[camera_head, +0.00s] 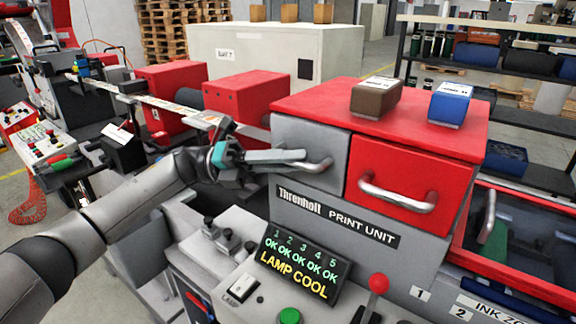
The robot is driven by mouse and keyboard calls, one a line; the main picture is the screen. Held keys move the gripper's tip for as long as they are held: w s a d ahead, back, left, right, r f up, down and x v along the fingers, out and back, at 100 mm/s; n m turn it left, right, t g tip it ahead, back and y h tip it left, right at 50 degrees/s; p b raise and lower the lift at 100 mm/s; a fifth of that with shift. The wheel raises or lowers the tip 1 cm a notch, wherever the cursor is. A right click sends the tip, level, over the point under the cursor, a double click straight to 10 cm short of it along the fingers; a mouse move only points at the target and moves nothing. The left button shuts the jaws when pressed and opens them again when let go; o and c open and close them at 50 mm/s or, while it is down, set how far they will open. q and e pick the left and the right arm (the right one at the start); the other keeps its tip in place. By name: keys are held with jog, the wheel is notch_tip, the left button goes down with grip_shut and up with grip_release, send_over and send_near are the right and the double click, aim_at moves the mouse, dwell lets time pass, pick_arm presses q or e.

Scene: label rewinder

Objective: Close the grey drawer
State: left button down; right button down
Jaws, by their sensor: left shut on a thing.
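The grey drawer (301,140) is at the upper left of the print unit's front, under the red top. Its front looks about level with the front of the red drawer beside it; I cannot tell if a small gap is left. Its curved metal handle (318,165) sticks out from the front. My left gripper (302,160) reaches in from the left and is shut on this handle. The fingers cover the handle's left part. My right gripper is not in view.
The red drawer (408,178) with its own handle (398,197) is just right. A brown box (376,97) and a blue box (450,104) stand on the red top. Below are a lit display (300,265), a red-knobbed lever (378,284) and a green button (290,316).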

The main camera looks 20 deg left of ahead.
pick_arm(q)
jog(key=c, duration=1)
grip_release()
jog(key=shift+w+d, duration=0.1)
jog(key=shift+w, duration=0.2)
jog(key=shift+c, duration=0.2)
jog(key=shift+o, duration=1)
jog(key=shift+s, duration=0.15)
jog(key=shift+a+f, duration=0.2)
jog(key=shift+a, duration=0.2)
jog(key=b+v, duration=0.5)
jog(key=v, duration=0.9)
jog(key=shift+a+b, duration=0.25)
jog(key=shift+b, duration=0.05)
